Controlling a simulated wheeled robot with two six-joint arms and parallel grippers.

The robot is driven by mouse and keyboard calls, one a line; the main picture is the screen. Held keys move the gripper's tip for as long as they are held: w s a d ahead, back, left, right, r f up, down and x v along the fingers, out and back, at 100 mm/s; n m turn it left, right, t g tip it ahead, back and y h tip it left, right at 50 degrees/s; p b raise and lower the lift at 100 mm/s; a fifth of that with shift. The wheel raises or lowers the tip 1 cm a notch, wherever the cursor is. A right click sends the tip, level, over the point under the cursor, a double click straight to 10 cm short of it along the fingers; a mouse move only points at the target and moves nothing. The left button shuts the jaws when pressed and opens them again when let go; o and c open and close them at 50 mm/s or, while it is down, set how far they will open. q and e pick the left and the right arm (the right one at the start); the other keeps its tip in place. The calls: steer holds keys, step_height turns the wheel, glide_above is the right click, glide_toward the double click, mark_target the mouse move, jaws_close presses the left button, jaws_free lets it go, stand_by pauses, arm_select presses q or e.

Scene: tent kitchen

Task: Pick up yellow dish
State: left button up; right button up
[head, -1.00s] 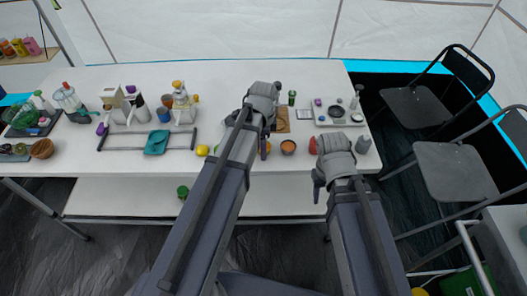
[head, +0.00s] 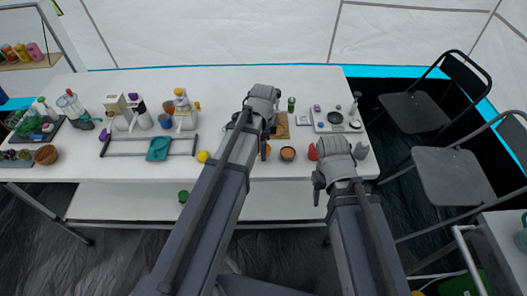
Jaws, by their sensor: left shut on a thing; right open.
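I see no clear yellow dish in the head view. A small round yellow thing (head: 203,156) lies on the white table (head: 310,82), left of my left arm; it is too small to tell whether it is a dish. My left gripper (head: 274,108) is over the table's middle, seen from behind. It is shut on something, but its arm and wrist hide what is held. My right gripper (head: 318,186) is open and empty at the table's front right edge, near a red thing (head: 312,152).
An orange-filled bowl (head: 287,153) stands between the arms. A tray (head: 322,127) with small items is at the right, and a brown board (head: 281,130) is beside the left gripper. Black chairs (head: 455,185) stand at the right.

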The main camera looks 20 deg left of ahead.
arm_select(q)
steer(key=shift+r+p, duration=3.15)
steer(key=shift+r, duration=0.4)
steer(key=shift+f, duration=0.1)
